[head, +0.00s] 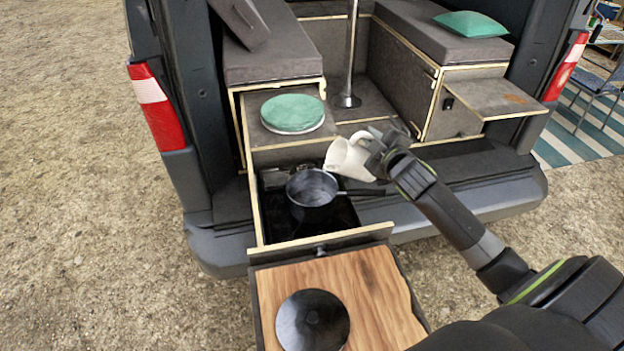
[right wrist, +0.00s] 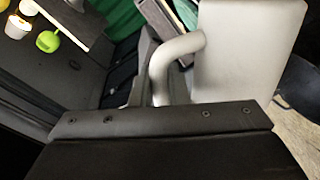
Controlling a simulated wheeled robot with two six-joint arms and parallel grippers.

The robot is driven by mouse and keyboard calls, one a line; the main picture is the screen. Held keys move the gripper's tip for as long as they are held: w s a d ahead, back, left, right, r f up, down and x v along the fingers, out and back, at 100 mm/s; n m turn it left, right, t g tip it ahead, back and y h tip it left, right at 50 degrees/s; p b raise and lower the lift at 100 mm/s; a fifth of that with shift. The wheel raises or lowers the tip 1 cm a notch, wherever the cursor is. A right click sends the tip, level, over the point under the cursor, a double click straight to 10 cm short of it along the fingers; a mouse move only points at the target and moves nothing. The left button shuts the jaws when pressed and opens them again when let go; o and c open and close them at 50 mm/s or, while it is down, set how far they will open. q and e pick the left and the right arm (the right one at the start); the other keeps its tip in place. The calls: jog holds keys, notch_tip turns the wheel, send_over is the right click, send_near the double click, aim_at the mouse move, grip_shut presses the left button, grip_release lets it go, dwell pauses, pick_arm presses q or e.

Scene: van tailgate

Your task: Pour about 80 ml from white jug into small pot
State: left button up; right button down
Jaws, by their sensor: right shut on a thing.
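The white jug (head: 350,157) is held above the right side of the pot and tilted to the left in the head view. My right gripper (head: 378,150) is shut on it, at the handle side. In the right wrist view the jug (right wrist: 250,50) fills the upper right, with its curved handle (right wrist: 165,65) running down to the gripper. The small pot (head: 313,188) is dark metal and stands upright on the black stove in the pulled-out drawer, its handle pointing right. No stream of liquid shows, and the levels in the jug and pot cannot be told. My left gripper is out of view.
A wooden board (head: 370,293) sticks out in front, with a dark round lid or plate (head: 312,322) on it. A round green-topped thing (head: 292,113) sits behind the stove. A metal table post (head: 350,60) rises behind the jug. A small shelf (head: 490,98) is at right.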

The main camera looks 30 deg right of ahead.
jog(key=shift+w+a+r+n, duration=0.15)
jog(key=shift+a+r+n, duration=0.05)
jog(key=shift+a+n, duration=0.4)
dwell(2.1)
jog(key=d+m, duration=0.1)
jog(key=d+f+m, duration=0.1)
jog(key=m, duration=0.1)
jog(key=s+d+m, duration=0.1)
jog(key=d, duration=0.1)
jog(key=shift+s+f+m+y, duration=0.1)
jog(key=shift+f+m+y, duration=0.2)
jog(key=shift+y, duration=0.1)
jog(key=shift+s+d+f+m+t, duration=0.15)
jog(key=shift+d+m+t, duration=0.1)
jog(key=shift+d+m, duration=0.2)
jog(key=shift+s+d+f+m+t, duration=0.15)
jog(key=shift+d+m+t, duration=0.1)
jog(key=shift+d+m, duration=0.15)
jog(key=d+f+m+t+b, duration=0.1)
jog(key=d+f+m+b, duration=0.2)
jog(key=b, duration=1)
notch_tip(320, 180, down, 2)
jog(key=shift+s+d+f+m, duration=0.25)
jog(key=shift+s+d+m, duration=0.15)
jog(key=shift+m, duration=0.65)
